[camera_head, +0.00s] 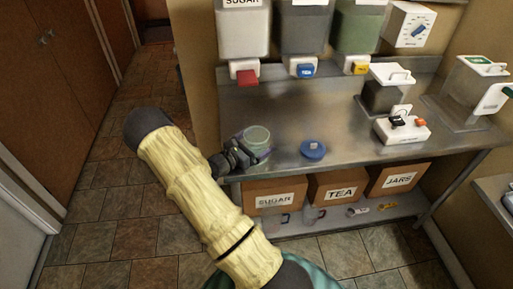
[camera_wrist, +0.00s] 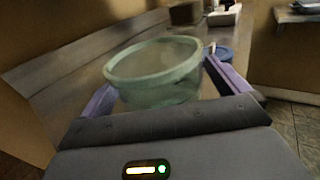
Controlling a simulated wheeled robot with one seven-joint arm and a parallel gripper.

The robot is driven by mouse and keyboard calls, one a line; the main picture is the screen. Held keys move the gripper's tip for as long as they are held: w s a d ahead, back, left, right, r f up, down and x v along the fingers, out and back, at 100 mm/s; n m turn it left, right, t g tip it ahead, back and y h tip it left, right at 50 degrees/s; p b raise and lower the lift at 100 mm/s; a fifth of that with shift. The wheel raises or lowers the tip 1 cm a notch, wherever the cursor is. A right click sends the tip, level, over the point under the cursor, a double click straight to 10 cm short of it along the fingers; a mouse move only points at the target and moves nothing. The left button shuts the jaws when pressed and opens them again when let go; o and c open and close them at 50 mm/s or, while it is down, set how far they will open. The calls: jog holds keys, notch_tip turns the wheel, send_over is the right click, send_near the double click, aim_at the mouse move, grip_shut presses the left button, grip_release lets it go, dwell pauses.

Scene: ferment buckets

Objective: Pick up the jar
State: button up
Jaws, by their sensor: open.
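The jar (camera_head: 257,139) is a pale green, see-through, round vessel, open at the top, upright at the left end of the metal counter. It also shows in the wrist view (camera_wrist: 155,75), filling the space between the two purple fingers. My gripper (camera_head: 244,151) is at the jar's left side in the head view; its fingers (camera_wrist: 162,92) reach along both sides of the jar. The jaws are open. I cannot tell whether a finger touches the jar. The jar's lower part is partly hidden by my gripper.
A blue lid (camera_head: 312,150) lies right of the jar on the metal counter (camera_head: 340,115). A white switch unit (camera_head: 401,130) and a dark-filled container (camera_head: 382,92) stand further right. Dispensers hang above, including the sugar one (camera_head: 243,32). Boxes marked sugar (camera_head: 275,197), tea and jars sit below.

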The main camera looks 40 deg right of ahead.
jog(key=shift+c, duration=0.4)
jog(key=c, duration=1.1)
notch_tip(320, 180, up, 10)
jog(key=shift+r+b, duration=0.1)
jog(key=shift+b, duration=0.35)
